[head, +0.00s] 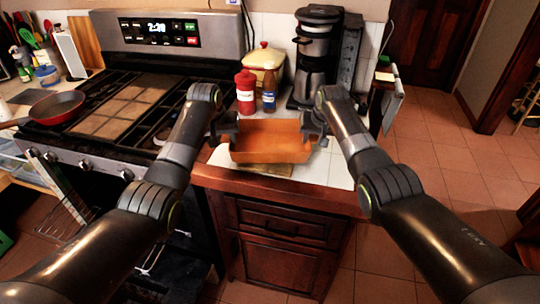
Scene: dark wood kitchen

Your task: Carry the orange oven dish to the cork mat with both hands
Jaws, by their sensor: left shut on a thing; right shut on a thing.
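The orange oven dish (268,143) is over the white-tiled counter right of the stove, and looks level. My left gripper (226,128) is shut on its left end and my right gripper (312,128) is shut on its right end. The fingers hide the dish's end handles. A flat tan-brown piece, which looks like the cork mat (266,170), shows below the dish's front side; the dish hides the rest of it. I cannot tell whether the dish touches the mat or hangs just above it.
A red bottle (245,93), a blue-labelled bottle (269,95), a cream pot (264,62) and a coffee maker (315,60) stand behind the dish. The stove (110,120) with a red pan (57,107) is at left. The counter's wooden front edge (280,190) is close.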

